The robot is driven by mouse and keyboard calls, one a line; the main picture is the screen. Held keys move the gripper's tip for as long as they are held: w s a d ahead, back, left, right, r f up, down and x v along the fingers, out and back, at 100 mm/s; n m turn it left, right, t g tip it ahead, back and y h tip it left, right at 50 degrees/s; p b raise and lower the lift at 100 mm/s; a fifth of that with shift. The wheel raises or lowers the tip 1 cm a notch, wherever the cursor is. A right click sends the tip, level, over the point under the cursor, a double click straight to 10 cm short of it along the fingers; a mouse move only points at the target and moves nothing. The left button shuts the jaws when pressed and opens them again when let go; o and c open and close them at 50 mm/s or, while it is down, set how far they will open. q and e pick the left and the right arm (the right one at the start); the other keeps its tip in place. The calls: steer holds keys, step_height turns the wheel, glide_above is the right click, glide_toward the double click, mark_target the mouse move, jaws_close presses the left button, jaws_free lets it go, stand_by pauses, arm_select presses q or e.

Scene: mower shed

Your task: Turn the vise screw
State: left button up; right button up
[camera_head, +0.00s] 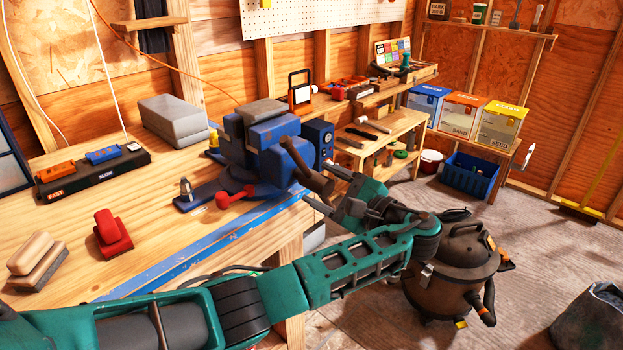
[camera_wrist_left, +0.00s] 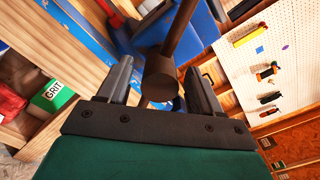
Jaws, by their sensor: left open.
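The blue vise (camera_head: 272,135) is mounted at the front edge of the workbench. Its dark brown screw and handle bar (camera_head: 300,163) stick out toward my left gripper. My left gripper (camera_head: 317,182) is open, with its fingertips at the outer end of the screw. In the left wrist view, the round knob end of the screw handle (camera_wrist_left: 160,78) shows between the two spread fingers (camera_wrist_left: 158,86), with a gap visible on each side. I cannot tell whether anything touches. My right gripper is not in view.
A brown shop vacuum (camera_head: 455,270) stands on the floor below my arm.

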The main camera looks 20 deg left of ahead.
mark_target(312, 181)
arm_select(q)
steer(key=shift+x, duration=1.8)
steer(key=c, duration=1)
